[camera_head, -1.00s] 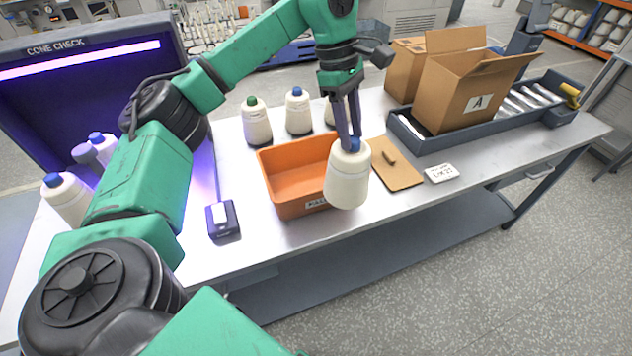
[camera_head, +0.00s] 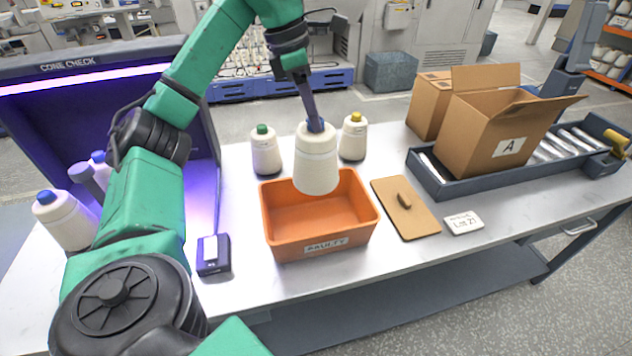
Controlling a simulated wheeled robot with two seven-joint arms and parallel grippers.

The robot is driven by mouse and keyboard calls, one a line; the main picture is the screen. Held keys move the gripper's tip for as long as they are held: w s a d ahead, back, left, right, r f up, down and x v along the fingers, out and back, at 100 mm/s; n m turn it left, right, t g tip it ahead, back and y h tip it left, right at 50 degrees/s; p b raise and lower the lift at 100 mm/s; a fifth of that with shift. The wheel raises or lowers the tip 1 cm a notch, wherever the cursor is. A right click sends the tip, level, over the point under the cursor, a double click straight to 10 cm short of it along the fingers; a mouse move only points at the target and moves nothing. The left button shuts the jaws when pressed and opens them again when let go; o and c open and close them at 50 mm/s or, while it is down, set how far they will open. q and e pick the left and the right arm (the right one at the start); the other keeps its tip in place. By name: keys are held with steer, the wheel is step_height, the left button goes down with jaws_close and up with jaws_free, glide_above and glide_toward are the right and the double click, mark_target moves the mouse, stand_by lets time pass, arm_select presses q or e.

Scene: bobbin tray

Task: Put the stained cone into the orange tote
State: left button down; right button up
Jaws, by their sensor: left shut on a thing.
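My left gripper (camera_head: 309,103) is shut on the blue tip of a white cone (camera_head: 316,160). The cone hangs upright, and in the head view its lower end overlaps the back part of the orange tote (camera_head: 322,243). I cannot tell exactly how high its base is over the tote. No stain shows on the side of the cone that I see. The tote is labelled "FAULTY", and the inside that shows is empty. My right gripper is out of view.
A green-tipped cone (camera_head: 265,152) and a yellow-tipped cone (camera_head: 353,138) stand behind the tote. A brown board (camera_head: 405,209), a lot card (camera_head: 463,222) and an open carton (camera_head: 500,140) in a grey tray are to the right. A dark box (camera_head: 213,255) stands left.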

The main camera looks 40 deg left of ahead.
mark_target(297, 133)
arm_select(q)
step_height(297, 133, down, 7)
steer(key=b, duration=0.3)
steer(key=shift+r, duration=0.15)
step_height(297, 133, down, 10)
steer(key=shift+r, duration=0.2)
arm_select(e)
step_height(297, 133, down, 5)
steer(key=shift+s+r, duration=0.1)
arm_select(q)
steer(key=shift+f, duration=0.1)
steer(key=shift+c, duration=2.3)
jaws_free()
steer(key=p+v, duration=0.1)
steer(key=v, duration=1.1)
steer(key=shift+w, duration=0.1)
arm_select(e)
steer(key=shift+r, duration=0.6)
